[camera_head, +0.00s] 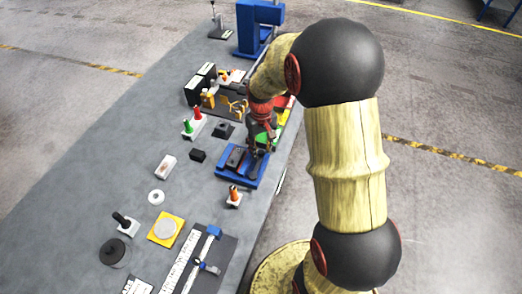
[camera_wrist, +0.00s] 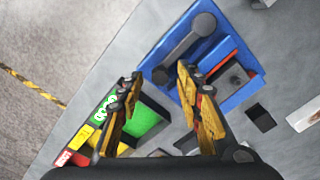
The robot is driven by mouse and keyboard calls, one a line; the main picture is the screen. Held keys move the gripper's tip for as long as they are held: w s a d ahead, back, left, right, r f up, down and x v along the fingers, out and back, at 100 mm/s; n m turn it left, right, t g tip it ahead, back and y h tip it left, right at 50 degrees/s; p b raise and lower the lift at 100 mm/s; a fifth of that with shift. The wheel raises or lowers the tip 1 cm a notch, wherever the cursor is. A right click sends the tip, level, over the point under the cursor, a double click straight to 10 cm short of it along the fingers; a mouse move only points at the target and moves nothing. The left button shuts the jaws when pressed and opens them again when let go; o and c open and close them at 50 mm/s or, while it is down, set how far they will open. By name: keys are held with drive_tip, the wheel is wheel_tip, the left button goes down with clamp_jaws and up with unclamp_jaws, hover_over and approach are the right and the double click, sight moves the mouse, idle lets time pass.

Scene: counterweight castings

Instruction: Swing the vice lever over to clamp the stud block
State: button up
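The blue vice (camera_head: 248,181) sits near the right edge of the grey bench, below my gripper (camera_head: 262,147) in the head view. In the wrist view the vice (camera_wrist: 245,97) is at the upper right. Its grey lever (camera_wrist: 183,50) lies slantwise along one side, from a round pivot to a rounded end near my fingertips. The dark stud block (camera_wrist: 237,77) sits in the vice beside an orange-red strip. My gripper (camera_wrist: 160,72) is open, with its yellow fingers spread and nothing between them. The lever end appears between or just beyond the tips; I cannot tell whether they touch.
Red and green pegs (camera_head: 192,121) and a blue press (camera_head: 257,30) are farther back. The bench's right edge is close.

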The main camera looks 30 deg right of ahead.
drive_tip(key=shift+f, duration=0.4)
drive_tip(key=shift+c, duration=0.3)
clamp_jaws()
idle(0.5)
